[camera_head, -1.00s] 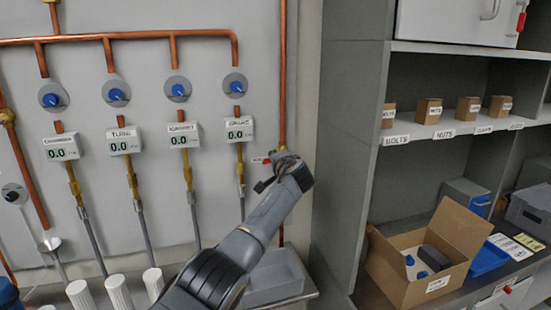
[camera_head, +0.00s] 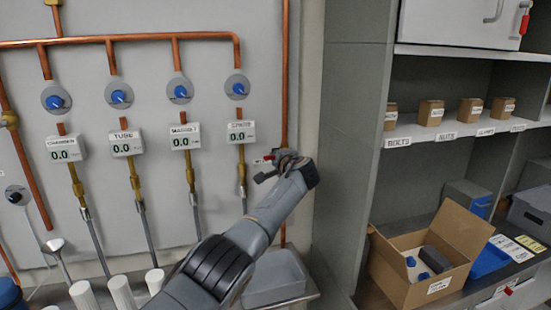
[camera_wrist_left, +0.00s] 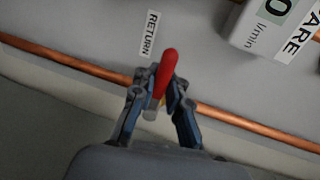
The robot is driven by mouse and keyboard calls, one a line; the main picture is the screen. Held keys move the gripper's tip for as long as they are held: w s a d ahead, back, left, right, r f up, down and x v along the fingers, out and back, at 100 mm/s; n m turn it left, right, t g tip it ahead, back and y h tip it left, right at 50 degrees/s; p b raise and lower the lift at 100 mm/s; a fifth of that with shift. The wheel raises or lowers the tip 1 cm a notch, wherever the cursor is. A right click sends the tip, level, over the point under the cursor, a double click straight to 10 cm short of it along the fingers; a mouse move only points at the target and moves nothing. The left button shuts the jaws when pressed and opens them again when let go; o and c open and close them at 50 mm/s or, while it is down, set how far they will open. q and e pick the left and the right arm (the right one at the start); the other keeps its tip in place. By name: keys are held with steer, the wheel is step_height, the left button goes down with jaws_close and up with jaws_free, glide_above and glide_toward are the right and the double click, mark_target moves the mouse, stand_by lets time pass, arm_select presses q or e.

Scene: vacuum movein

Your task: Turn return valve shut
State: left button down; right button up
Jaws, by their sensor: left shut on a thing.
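The return valve has a red lever handle (camera_wrist_left: 166,72), seen in the left wrist view beside a white label reading RETURN (camera_wrist_left: 149,33). The handle stands across the copper pipe (camera_wrist_left: 245,122). My left gripper (camera_wrist_left: 158,100) is shut on the handle, with one finger on each side of it. In the head view my left gripper (camera_head: 283,162) is at the vertical copper pipe (camera_head: 285,80) on the right of the panel and hides most of the valve. My right gripper is in neither view.
Several blue-knobbed valves (camera_head: 180,92) and displays reading 0.0 (camera_head: 185,136) line the panel to the left. A grey cabinet side (camera_head: 350,130) stands close on the right. Its shelves hold small boxes (camera_head: 431,112) and an open cardboard box (camera_head: 400,285).

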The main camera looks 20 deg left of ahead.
arm_select(q)
steer(key=c, duration=1.4)
jaws_free()
steer(key=shift+s+f, duration=0.1)
steer(key=shift+f, duration=0.2)
steer(key=shift+s+d+r, duration=0.1)
steer(key=shift+r, duration=0.15)
steer(key=v, duration=1.2)
